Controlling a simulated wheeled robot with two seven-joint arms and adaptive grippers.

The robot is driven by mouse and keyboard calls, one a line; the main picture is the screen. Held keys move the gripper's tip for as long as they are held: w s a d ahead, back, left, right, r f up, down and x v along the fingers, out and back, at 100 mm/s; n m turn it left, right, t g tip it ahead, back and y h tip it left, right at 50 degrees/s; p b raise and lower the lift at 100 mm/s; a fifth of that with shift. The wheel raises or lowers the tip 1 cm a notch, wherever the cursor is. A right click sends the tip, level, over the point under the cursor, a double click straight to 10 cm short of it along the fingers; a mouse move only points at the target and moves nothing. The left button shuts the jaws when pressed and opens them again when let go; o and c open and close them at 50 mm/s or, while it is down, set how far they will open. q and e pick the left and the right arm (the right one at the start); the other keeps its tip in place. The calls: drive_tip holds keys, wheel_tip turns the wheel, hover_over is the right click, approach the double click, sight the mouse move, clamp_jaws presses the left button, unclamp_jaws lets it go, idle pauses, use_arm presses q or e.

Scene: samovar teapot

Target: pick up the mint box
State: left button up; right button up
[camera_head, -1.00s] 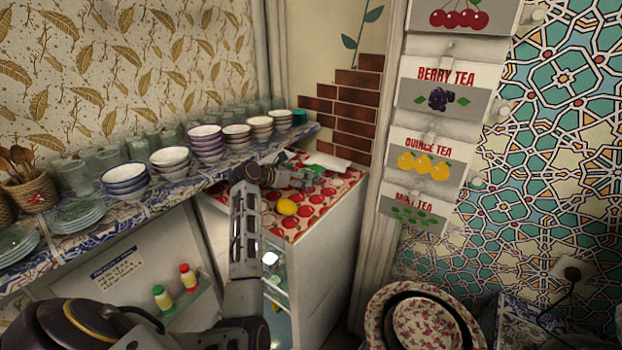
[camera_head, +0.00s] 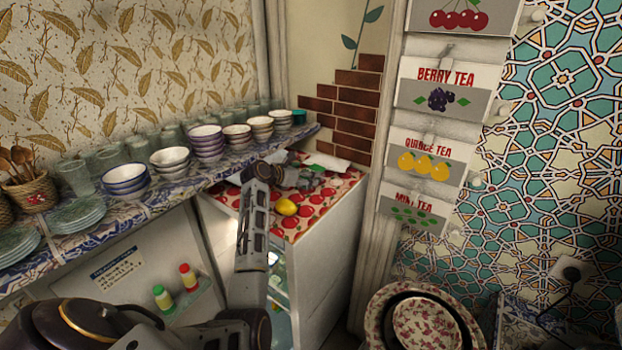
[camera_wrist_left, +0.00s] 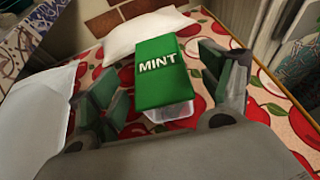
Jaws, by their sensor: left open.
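The mint box shows in the left wrist view as a green box (camera_wrist_left: 166,72) with white "MINT" lettering. A clear part shows at its near end. It rests on the red apple-patterned top of a cabinet (camera_head: 318,213). My left gripper (camera_wrist_left: 160,72) is open, with one finger on each side of the box and visible gaps between. In the head view the left gripper (camera_head: 308,178) is over the cabinet top and hides most of the box. My right gripper is not in view.
A yellow lemon (camera_head: 286,207) lies near the cabinet's front edge. A white packet (camera_wrist_left: 146,31) lies behind the box and another white thing (camera_wrist_left: 34,115) stands at left. A shelf of stacked bowls (camera_head: 205,142) and glasses runs along the left wall.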

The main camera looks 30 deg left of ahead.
use_arm(q)
drive_tip(key=shift+x, duration=1.8)
drive_tip(key=shift+r, duration=0.1)
drive_tip(key=shift+c, duration=0.2)
drive_tip(key=c, duration=0.9)
drive_tip(key=shift+w+r, duration=0.1)
drive_tip(key=shift+c, duration=0.6)
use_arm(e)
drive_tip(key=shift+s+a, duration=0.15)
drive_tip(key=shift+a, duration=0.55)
